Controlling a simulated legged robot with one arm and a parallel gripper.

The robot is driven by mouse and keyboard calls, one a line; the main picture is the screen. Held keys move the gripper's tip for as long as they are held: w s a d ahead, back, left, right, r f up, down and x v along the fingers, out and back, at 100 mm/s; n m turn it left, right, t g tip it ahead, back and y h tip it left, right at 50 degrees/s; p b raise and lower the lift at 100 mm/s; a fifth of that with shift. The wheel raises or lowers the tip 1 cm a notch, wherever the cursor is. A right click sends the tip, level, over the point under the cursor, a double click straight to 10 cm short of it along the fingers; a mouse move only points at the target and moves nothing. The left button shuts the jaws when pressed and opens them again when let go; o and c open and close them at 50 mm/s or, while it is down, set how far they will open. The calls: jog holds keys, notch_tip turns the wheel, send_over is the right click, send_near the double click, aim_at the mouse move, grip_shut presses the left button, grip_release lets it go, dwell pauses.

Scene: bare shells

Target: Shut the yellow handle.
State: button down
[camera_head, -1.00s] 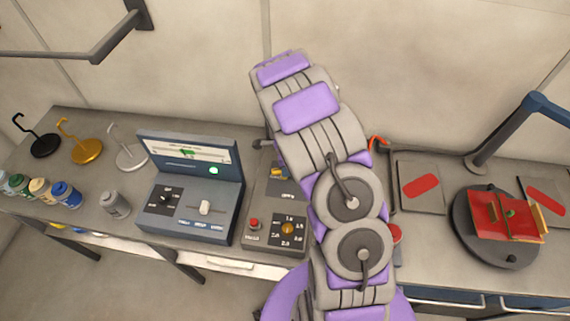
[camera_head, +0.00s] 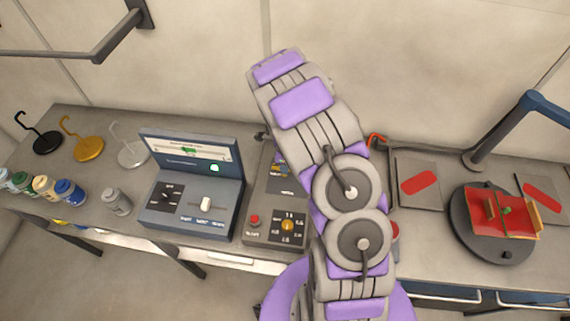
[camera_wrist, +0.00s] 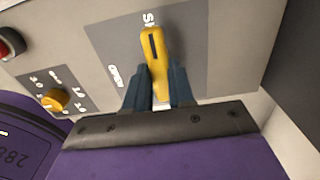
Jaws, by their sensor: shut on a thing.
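The yellow handle (camera_wrist: 156,59) shows in the wrist view on a dark grey panel, between an "OPEN" label and a partly hidden label at its top end. It lies nearly lengthwise in the picture, its top end close to the partly hidden label. My gripper (camera_wrist: 160,85) is shut on the handle, with one blue finger on each side of it. In the head view the yellow handle (camera_head: 279,170) shows only in part on the grey control box (camera_head: 262,208), beside my arm, which hides much of the box.
The box also has a red button (camera_head: 255,221) and a yellow knob (camera_head: 287,225). A blue-grey console (camera_head: 222,185) stands to its left. Hooked stands and jars are farther left. A round turntable (camera_head: 480,250) with a red object (camera_head: 488,212) is at right.

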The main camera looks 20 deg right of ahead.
jog(key=c, duration=1)
grip_release()
jog(key=shift+w, duration=0.15)
jog(key=shift+o, duration=0.2)
notch_tip(320, 180, up, 17)
jog(key=shift+r, duration=0.2)
